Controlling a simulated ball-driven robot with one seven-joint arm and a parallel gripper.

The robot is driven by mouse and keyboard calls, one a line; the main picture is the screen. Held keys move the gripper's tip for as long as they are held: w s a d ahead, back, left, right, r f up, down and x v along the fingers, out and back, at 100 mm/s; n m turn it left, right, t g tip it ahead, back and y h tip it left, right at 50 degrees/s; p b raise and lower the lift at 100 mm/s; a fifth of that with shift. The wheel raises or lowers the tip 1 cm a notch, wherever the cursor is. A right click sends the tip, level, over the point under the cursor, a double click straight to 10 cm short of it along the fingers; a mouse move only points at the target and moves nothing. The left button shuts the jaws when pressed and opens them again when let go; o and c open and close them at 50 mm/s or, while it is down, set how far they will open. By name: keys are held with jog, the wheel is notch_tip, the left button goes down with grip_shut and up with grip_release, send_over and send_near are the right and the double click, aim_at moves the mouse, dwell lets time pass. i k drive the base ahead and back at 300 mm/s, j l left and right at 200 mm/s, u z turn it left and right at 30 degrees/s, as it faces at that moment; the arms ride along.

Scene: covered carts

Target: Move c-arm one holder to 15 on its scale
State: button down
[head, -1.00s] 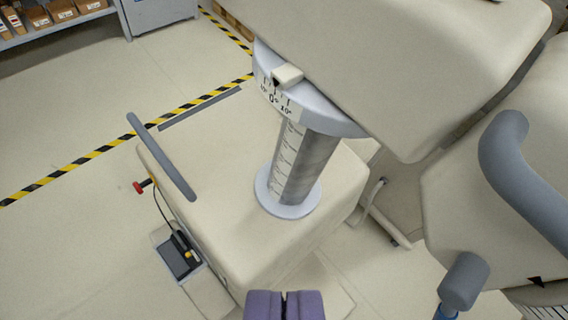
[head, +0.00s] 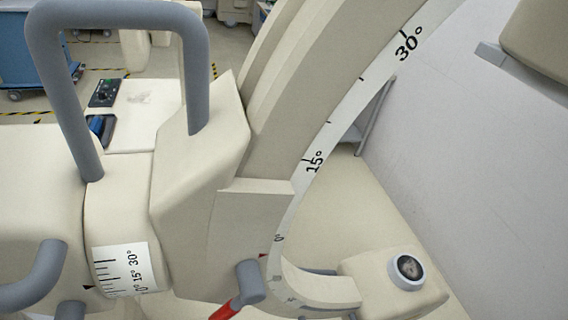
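The c-arm's curved arc (head: 318,90) rises to the upper right, with a white scale strip (head: 327,125) along its edge marked 0°, 15° and 30°. The cream holder (head: 200,165) wraps the arc's lower part. A small red mark (head: 263,255) on it sits close to the 0° line. A large grey U-shaped handle (head: 118,15) stands over the holder. My gripper is not visible.
A grey knob with a red lever (head: 235,300) sticks out below the holder. Another grey handle (head: 38,280) is at lower left. A cream housing with a round dark lens (head: 408,267) is at lower right. A blue cart (head: 28,45) stands behind at upper left.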

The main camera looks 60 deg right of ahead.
aim_at(176, 215)
jog(key=l+z, duration=0.1)
jog(key=z, duration=0.4)
jog(key=j+z, duration=0.15)
jog(key=i+j+u, duration=0.2)
jog(key=i+j, duration=0.45)
